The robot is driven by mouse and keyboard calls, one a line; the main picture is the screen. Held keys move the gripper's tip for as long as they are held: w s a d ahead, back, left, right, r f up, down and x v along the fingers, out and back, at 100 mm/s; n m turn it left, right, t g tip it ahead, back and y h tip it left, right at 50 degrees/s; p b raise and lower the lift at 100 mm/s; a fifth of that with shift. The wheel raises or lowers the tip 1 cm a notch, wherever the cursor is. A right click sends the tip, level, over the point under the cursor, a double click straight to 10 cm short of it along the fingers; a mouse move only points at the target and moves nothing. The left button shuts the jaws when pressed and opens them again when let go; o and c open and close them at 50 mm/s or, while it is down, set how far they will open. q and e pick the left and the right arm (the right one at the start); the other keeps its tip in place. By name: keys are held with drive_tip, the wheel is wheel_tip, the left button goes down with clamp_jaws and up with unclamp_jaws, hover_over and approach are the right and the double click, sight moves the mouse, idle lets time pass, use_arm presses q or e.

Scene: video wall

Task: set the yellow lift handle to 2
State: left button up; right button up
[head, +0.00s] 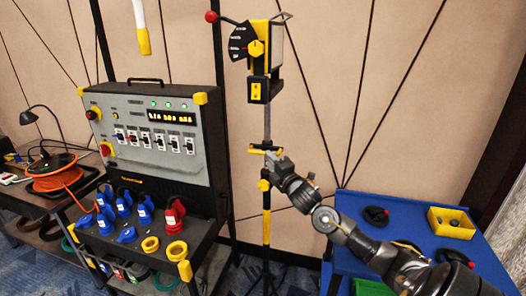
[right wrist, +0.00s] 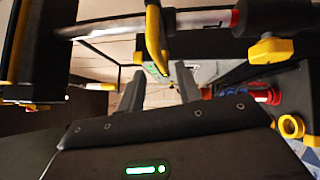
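The lift stand (head: 267,118) is an upright grey post in the middle of the head view. A yellow handle bar (head: 258,150) with dark ends crosses it partway down. My right gripper (head: 272,157) is at this bar, and its fingers are too small to make out there. In the right wrist view the two dark fingers (right wrist: 160,80) are apart, with a yellow bar (right wrist: 155,40) between and beyond their tips. I cannot tell whether they touch it. Above, a black scale plate (head: 241,41) has white marks too small to read. My left gripper is out of view.
A red-ball lever (head: 211,16) sticks out left of the scale. A grey control panel (head: 150,125) with blue and red plugs stands to the left. A blue table (head: 430,255) with a yellow bin (head: 451,222) is at the right, close to my right arm.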

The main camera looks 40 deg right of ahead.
sight(263, 152)
drive_tip(key=p+x, duration=0.1)
drive_tip(key=x, duration=0.4)
drive_tip(key=shift+w, duration=0.3)
drive_tip(key=shift+c, duration=0.4)
clamp_jaws()
